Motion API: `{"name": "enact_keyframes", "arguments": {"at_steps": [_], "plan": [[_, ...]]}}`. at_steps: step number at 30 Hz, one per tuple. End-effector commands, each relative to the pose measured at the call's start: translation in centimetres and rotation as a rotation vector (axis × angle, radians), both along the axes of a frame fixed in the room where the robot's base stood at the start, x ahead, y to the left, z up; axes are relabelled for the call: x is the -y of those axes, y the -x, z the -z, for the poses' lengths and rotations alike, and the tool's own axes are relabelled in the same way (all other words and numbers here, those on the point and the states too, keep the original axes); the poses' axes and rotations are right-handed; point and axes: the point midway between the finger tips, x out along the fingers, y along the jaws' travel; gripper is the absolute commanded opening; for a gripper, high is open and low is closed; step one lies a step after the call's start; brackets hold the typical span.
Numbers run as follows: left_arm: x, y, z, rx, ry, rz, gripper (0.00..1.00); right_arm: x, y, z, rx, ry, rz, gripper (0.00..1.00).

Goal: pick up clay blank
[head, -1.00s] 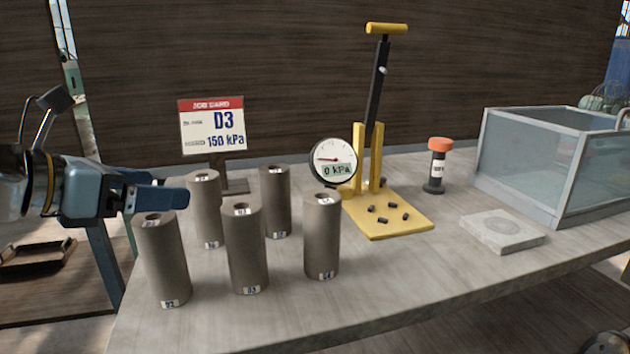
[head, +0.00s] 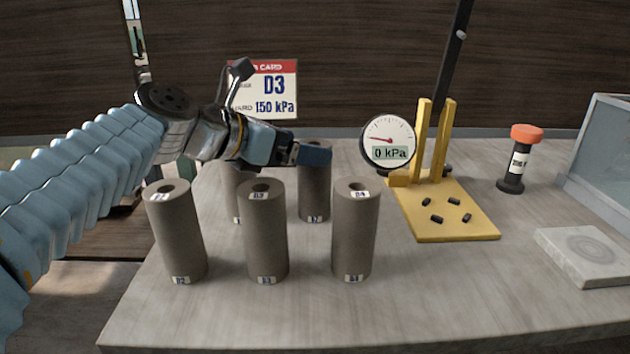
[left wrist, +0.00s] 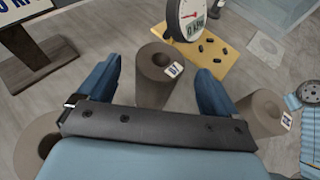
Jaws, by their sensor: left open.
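Several grey-brown clay blanks, upright cylinders with a hole on top, stand on the table. The front row has a left one marked D2 (head: 178,235), a middle one that looks marked D3 (head: 265,235) and a right one marked D4 (head: 354,235). My left gripper (head: 312,153) is open at the back right blank's top. In the left wrist view this blank (left wrist: 153,85) lies between the spread fingers (left wrist: 159,67), with gaps visible. My right gripper is out of view.
A job card (head: 275,90) reads D3, 150 kPa. A gauge (head: 388,142) at 0 kPa stands by a yellow-based press (head: 455,220) with small dark pieces. The front table strip is clear.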

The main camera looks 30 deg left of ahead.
Motion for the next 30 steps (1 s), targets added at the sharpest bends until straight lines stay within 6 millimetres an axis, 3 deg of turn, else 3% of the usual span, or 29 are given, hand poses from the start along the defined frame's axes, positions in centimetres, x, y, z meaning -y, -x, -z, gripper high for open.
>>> {"name": "enact_keyframes", "arguments": {"at_steps": [7,16,30], "plan": [[1.2,-3.1,2.0,-0.002,0.001,0.001,0.93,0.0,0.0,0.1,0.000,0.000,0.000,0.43],[1.4,-3.7,2.2,0.000,0.001,-0.001,0.93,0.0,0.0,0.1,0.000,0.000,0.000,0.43],[1.4,-3.6,2.2,0.000,0.001,-0.001,0.21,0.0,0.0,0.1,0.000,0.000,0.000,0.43]]}}
